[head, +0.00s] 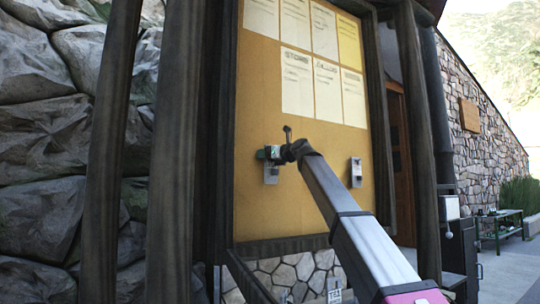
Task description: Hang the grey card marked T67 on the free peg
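My gripper (273,153) is at the front of the tan notice board, on its lower left part. It is small and dark here, and I cannot tell whether its fingers are open or shut. A grey card (271,175) shows just below the gripper; I cannot tell whether it is held or hangs on a peg. A second grey card (356,173) hangs on the board to the right of my arm. A pale marked tag (335,296) shows low at the bottom edge. The markings are too small to read surely, and no bare peg is clearly visible.
The notice board (310,215) has white and yellow sheets (297,80) on its upper part. Dark timber posts (175,150) stand in front on the left and on the right. A rough stone wall (50,140) is at left. A green bench (498,225) stands at far right.

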